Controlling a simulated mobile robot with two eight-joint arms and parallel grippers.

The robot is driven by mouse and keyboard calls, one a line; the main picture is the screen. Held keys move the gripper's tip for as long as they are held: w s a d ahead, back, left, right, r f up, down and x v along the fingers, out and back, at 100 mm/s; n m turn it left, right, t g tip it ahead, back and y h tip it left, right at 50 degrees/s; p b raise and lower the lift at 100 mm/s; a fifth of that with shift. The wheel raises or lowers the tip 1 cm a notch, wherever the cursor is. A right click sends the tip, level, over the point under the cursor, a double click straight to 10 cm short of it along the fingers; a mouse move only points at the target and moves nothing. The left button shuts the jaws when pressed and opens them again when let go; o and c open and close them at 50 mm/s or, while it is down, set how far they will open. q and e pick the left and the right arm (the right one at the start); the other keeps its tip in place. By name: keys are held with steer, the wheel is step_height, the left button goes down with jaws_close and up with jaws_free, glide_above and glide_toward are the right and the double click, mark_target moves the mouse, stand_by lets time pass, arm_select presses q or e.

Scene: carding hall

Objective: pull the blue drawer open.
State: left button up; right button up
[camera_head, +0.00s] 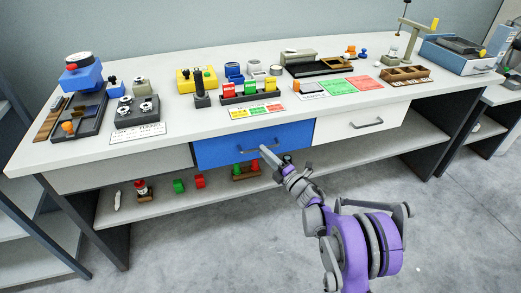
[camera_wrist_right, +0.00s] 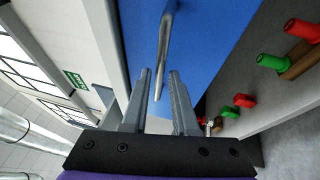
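The blue drawer (camera_head: 222,151) sits under the worktop between two pale drawer fronts, and its front looks flush with theirs. It fills the upper middle of the right wrist view (camera_wrist_right: 205,40). Its grey bar handle (camera_wrist_right: 165,45) runs down between the fingers of my right gripper (camera_wrist_right: 160,75). The fingers are apart, with gaps beside the bar, so the gripper is open around the handle's end. In the head view my right gripper (camera_head: 264,150) is at the handle, partly hiding it. My left gripper is in neither view.
The worktop (camera_head: 190,122) carries machines, coloured blocks and cards. A white drawer (camera_head: 345,125) with a handle is right of the blue one. Red and green pieces (camera_head: 179,186) stand on the lower shelf (camera_head: 150,212). The grey floor in front looks clear.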

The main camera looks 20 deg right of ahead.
steer(key=shift+x, duration=1.45)
jaws_close()
stand_by(0.3)
